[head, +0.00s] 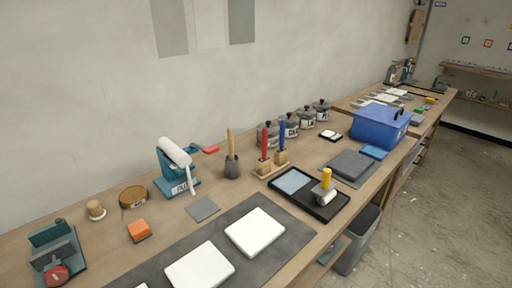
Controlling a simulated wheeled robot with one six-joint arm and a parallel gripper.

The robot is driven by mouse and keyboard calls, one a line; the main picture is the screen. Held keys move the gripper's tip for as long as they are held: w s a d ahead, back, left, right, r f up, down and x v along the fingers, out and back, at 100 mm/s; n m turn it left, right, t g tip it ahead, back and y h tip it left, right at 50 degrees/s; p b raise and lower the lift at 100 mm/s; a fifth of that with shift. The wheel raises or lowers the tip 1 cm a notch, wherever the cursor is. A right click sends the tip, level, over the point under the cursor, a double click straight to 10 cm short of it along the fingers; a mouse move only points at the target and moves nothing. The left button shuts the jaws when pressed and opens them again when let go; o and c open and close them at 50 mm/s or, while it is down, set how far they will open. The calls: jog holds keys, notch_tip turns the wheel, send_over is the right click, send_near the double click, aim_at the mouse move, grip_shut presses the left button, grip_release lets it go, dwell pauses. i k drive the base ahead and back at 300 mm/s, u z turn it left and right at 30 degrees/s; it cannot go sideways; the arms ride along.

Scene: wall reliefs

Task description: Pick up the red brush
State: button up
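The red brush (265,144) stands upright on the bench, its red handle pointing up. Its lower end sits in a small wooden stand (268,172). A blue-handled brush (282,137) stands upright in the same stand, just to its right. The bristles of the red brush cannot be made out. My gripper is not in view.
A grey pot with a wooden handle (232,166) stands close left of the stand. Several lidded pots (290,127) line the wall behind. A black tray (324,212) with a yellow-handled roller (326,184) lies in front. White slabs (255,232) rest on a dark mat.

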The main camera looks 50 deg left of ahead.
aim_at(264, 135)
jog(key=u, duration=0.6)
jog(key=i, duration=0.85)
jog(key=u, duration=0.75)
